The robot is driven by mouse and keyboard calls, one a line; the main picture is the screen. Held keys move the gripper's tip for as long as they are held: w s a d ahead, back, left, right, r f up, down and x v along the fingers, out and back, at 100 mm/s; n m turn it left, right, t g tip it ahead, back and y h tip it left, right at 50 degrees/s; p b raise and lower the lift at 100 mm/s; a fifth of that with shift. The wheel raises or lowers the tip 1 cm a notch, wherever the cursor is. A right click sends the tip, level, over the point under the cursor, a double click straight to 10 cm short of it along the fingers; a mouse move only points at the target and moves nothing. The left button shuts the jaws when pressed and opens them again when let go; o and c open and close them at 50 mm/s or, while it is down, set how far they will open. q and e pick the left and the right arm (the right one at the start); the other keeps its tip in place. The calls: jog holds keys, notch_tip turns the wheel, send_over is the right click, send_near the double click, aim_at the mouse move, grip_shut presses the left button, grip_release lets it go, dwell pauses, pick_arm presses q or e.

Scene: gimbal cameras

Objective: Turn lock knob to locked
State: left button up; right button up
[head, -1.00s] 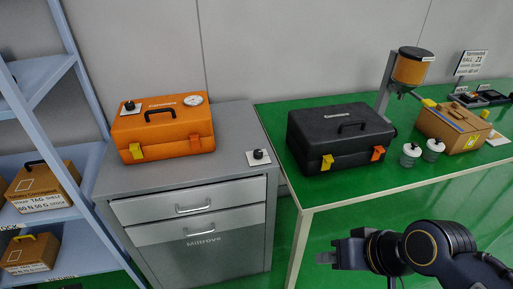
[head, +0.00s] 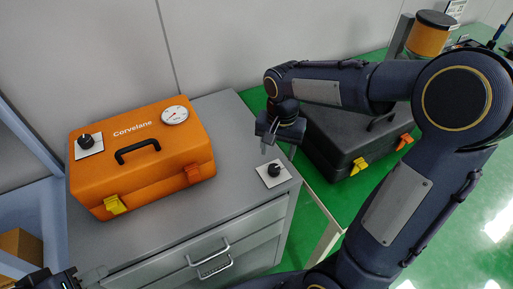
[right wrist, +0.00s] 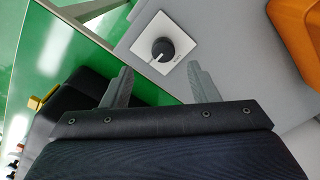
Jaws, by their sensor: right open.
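A black knob (head: 274,170) on a white square plate (head: 265,182) sits on the grey cabinet top near its right edge. In the right wrist view the knob (right wrist: 162,49) has a white pointer line, and small text on the plate is too small to read. A second black knob (head: 87,141) on a white plate is on the orange case (head: 140,180). My right gripper (head: 277,150) is above and just behind the cabinet knob, apart from it; its fingers (right wrist: 160,74) are open and empty. My left gripper (head: 68,280) is partly cut off at the lower left.
The orange case, with a handle, latches and a round gauge (head: 175,115), stands on the grey cabinet (head: 225,212). A black case (head: 345,135) lies on the green table (head: 375,165) to the right, partly behind my right arm. The cabinet top around the knob is clear.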

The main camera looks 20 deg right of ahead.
aim_at(274, 167)
jog(key=shift+w+a+f, duration=0.1)
jog(key=shift+w+f, duration=0.15)
jog(key=shift+w, duration=0.2)
jog(key=shift+f, duration=0.35)
notch_tip(274, 167, down, 7)
jog(key=shift+s+r, duration=0.1)
jog(key=shift+c, duration=0.4)
jog(key=c, duration=0.9)
